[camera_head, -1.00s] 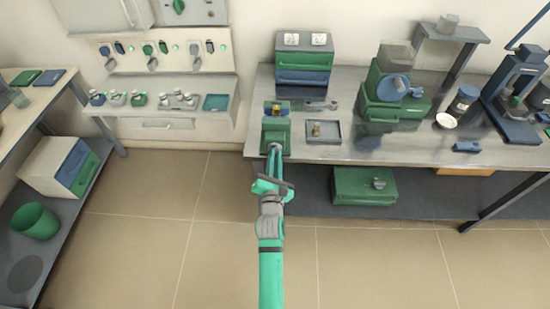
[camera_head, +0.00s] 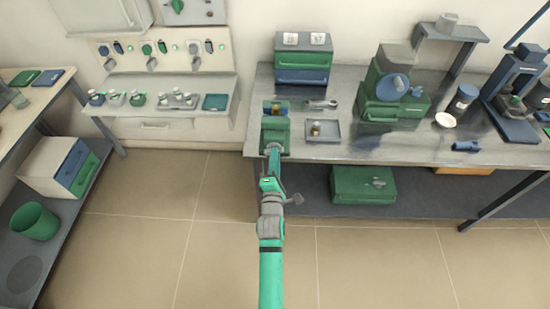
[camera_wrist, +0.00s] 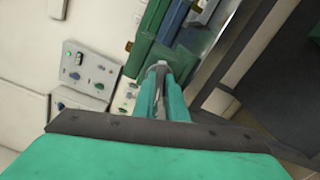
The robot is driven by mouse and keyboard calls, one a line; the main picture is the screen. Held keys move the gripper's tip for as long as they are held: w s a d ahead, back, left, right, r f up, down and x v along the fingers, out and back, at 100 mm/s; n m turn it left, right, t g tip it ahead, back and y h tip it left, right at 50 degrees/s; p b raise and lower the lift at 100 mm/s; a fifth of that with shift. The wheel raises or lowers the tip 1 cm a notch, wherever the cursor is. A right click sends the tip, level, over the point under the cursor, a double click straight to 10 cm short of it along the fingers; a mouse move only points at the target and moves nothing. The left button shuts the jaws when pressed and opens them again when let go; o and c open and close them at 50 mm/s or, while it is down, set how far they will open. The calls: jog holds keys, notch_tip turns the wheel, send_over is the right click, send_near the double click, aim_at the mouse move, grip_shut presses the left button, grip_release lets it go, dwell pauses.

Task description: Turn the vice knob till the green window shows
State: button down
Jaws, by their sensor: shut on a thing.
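The vice (camera_head: 276,134) is a green block at the front left edge of the steel bench, with blue jaws (camera_head: 268,107) on top and a small yellowish piece between them. Its grey knob (camera_head: 273,146) faces me at the vice's front, mostly covered by my gripper (camera_head: 272,151). My gripper is shut on the knob. In the wrist view the two green fingers (camera_wrist: 158,76) close together at a grey round end, which I take as the knob (camera_wrist: 157,66). I cannot make out a green window in either view.
On the bench, a grey tray (camera_head: 323,141) with a small piece lies right of the vice, and a wrench-like tool (camera_head: 321,104) lies behind it. A blue-and-green drawer box (camera_head: 303,65) stands at the back. The floor before the bench is clear.

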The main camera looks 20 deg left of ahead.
jog(key=m, duration=2)
jog(key=a+m, duration=0.1)
jog(key=m, duration=0.8)
jog(key=shift+s+f+m, duration=0.1)
jog(key=shift+f+m, duration=0.25)
jog(key=shift+m, duration=0.05)
jog(key=c, duration=1.8)
grip_release()
